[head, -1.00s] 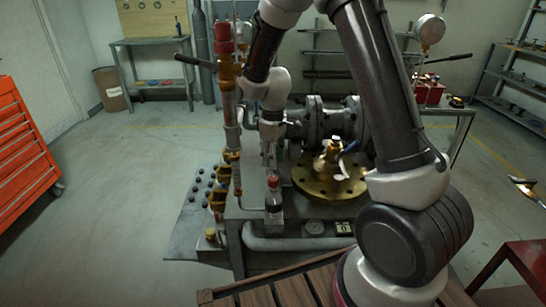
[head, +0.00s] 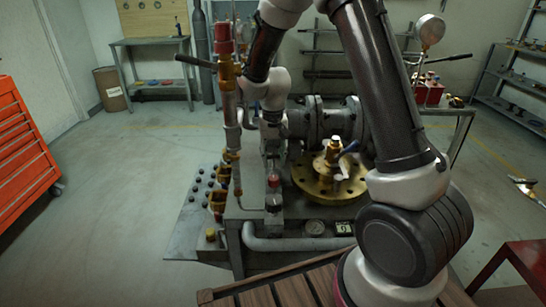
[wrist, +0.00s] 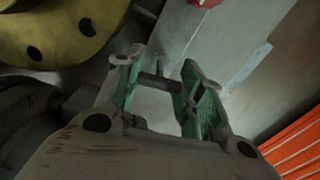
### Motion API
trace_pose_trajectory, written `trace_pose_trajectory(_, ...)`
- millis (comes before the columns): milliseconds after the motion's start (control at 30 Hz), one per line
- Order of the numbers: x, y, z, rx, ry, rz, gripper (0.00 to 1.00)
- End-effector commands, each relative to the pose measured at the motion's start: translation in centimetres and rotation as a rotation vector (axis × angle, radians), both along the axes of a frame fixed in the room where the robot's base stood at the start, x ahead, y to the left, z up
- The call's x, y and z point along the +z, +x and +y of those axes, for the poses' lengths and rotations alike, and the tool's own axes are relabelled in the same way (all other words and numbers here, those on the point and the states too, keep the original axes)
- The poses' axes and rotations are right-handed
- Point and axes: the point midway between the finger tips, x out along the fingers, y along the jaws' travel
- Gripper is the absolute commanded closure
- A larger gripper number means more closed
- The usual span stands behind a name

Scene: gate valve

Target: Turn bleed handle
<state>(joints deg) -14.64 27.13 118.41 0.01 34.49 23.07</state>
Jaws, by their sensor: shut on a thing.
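My gripper (wrist: 158,88) shows close up in the wrist view, its two green-padded fingers on either side of a short dark bar, the bleed handle (wrist: 157,82). The fingers are shut on it. In the head view my gripper (head: 273,155) points down among the fittings at the front of the valve rig, left of the round brass flange (head: 312,183). The handle is too small and too hidden by the gripper to make out in the head view.
A red-topped upright pipe (head: 223,40) with brass fittings stands close left of my gripper. A small red-capped fitting (head: 273,182) is just below it. The floor at left is clear, up to an orange tool chest (head: 22,145).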

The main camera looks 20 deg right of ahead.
Motion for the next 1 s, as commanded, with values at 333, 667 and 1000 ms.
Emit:
trace_pose_trajectory(333,0.07,0.09,0.01,-0.151,0.001,-0.002,0.85)
trace_pose_trajectory(667,0.08,0.1,0.01,-0.183,0.0,-0.003,0.85)
trace_pose_trajectory(1000,0.07,0.09,0.01,-0.183,0.001,-0.002,0.45)
